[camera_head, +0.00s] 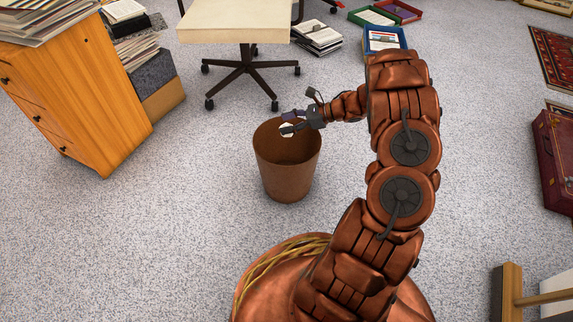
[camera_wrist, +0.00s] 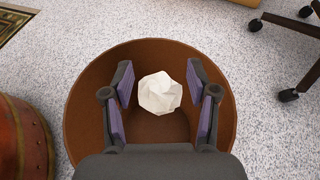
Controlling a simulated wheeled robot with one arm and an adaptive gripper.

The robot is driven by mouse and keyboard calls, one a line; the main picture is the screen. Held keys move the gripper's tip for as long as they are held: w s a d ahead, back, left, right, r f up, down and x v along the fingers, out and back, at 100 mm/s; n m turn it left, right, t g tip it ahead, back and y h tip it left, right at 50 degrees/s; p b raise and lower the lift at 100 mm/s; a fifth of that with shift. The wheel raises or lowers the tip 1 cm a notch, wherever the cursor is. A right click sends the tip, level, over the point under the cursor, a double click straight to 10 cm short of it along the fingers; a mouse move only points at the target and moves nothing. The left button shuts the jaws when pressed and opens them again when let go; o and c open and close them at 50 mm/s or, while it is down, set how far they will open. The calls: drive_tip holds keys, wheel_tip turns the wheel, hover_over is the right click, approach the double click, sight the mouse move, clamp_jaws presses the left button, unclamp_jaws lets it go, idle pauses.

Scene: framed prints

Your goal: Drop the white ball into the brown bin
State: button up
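The white ball (camera_wrist: 160,93) is faceted, like crumpled paper. In the wrist view it shows between my gripper's fingertips, with a narrow gap on each side. My gripper (camera_wrist: 160,82) is open, its purple-padded fingers spread. The brown bin (camera_head: 287,178) stands upright on the carpet, and its rim surrounds the ball and fingers in the wrist view (camera_wrist: 84,110). In the head view my gripper (camera_head: 290,122) is over the bin's mouth, with the ball (camera_head: 286,130) partly hidden at its fingertips. I cannot tell the ball's exact height against the rim.
A wooden drawer cabinet (camera_head: 75,90) stands at the left, with stacked papers (camera_head: 135,50) beside it. A wheeled chair base (camera_head: 245,72) is behind the bin. Trays (camera_head: 385,38) lie at the back, and a dark red case (camera_head: 552,160) is at the right. Carpet around the bin is clear.

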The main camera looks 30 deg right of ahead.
drive_tip(key=o, duration=0.3)
drive_tip(key=shift+d, duration=0.1)
drive_tip(key=v, duration=1.2)
